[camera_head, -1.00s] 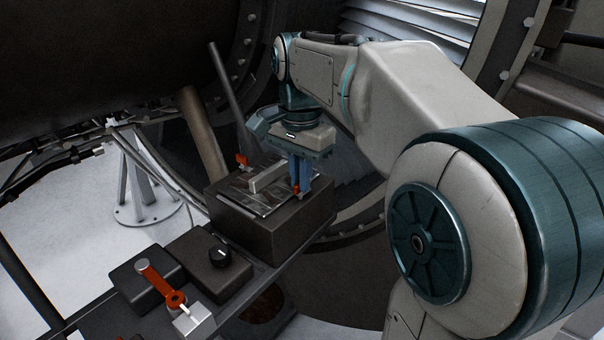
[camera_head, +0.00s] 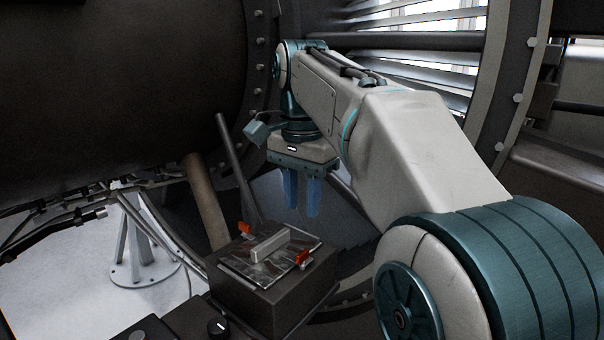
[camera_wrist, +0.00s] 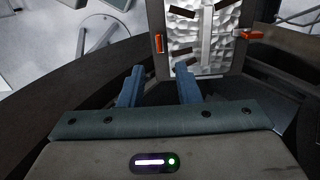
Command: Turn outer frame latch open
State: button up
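A dark box (camera_head: 275,297) with a shiny metal plate on top carries two small red latches. One latch (camera_head: 245,229) is at the plate's far left in the head view, the other (camera_head: 303,258) at its right edge. In the wrist view, one red latch (camera_wrist: 158,43) lies along the plate's left edge, and another (camera_wrist: 250,35) points sideways at its right. I cannot tell which is the outer frame latch. My gripper (camera_head: 302,206) is open and empty, fingers pointing down, above the box and apart from both latches. Its two spread fingers also show in the wrist view (camera_wrist: 160,75).
A pale bar (camera_head: 270,246) stands up from the plate. A dark rod (camera_head: 236,165) and a brown post (camera_head: 206,200) rise behind the box. The big dark engine casing (camera_head: 110,90) fills the upper left.

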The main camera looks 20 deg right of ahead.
jog(key=shift+r, duration=2)
